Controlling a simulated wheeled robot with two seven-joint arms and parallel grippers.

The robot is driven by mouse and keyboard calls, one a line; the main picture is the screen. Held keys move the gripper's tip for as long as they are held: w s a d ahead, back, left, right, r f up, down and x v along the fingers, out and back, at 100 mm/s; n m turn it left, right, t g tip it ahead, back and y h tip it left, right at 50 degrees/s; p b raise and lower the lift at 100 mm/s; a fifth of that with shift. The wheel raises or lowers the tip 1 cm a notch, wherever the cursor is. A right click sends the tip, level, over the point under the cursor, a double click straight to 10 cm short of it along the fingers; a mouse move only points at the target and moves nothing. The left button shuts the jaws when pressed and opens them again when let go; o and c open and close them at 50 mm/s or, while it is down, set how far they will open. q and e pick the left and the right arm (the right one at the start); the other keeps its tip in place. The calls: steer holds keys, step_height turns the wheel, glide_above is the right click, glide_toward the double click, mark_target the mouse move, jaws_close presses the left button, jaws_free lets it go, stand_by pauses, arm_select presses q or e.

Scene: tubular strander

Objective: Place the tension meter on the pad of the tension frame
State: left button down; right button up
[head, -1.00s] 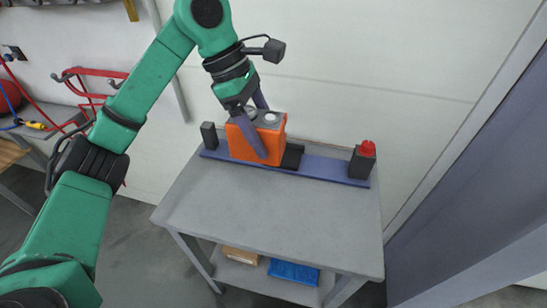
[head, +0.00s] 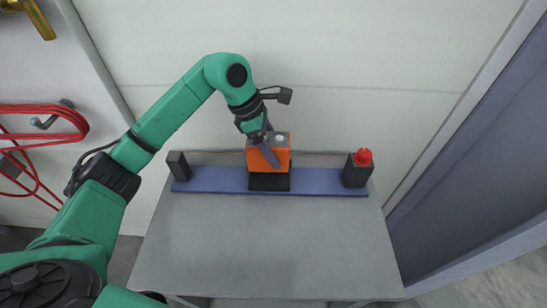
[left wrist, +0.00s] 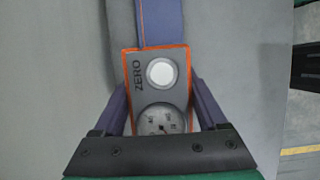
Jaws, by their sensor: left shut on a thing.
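The tension meter (head: 279,159) is an orange box with a grey top. In the left wrist view its face (left wrist: 179,90) shows a white button, the word ZERO and a round dial. My left gripper (head: 268,149) is shut on it, one finger on each side. The tension frame (head: 220,181) is a long blue bar on the table. Its black pad (head: 268,182) shows directly below the meter at the middle of the bar. The meter looks upright and lined up with the pad; I cannot tell whether they touch. My right gripper is not in view.
A black post (head: 179,166) stands at the bar's left end. A black post (head: 356,175) with a red knob (head: 363,156) stands at its right end. The grey table (head: 260,245) is clear in front. A red coiled hose (head: 40,108) hangs at the left.

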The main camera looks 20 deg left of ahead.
arm_select(q)
steer(key=f, duration=0.3)
steer(key=shift+s+d+f+p, duration=0.15)
steer(key=shift+s+f+p, duration=0.1)
steer(key=shift+f+p, duration=0.15)
steer(key=shift+f, duration=0.3)
steer(key=shift+w+f, duration=0.15)
steer(key=shift+f, duration=0.1)
jaws_free()
steer(key=shift+r, duration=0.1)
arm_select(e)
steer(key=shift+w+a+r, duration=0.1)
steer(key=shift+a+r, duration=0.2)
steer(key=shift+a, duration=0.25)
arm_select(q)
steer(key=shift+r, duration=0.1)
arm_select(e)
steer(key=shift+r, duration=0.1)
arm_select(q)
steer(key=b+v, duration=0.3)
steer(key=v, duration=0.8)
steer(key=shift+a+r, duration=0.25)
steer(key=shift+r, duration=0.25)
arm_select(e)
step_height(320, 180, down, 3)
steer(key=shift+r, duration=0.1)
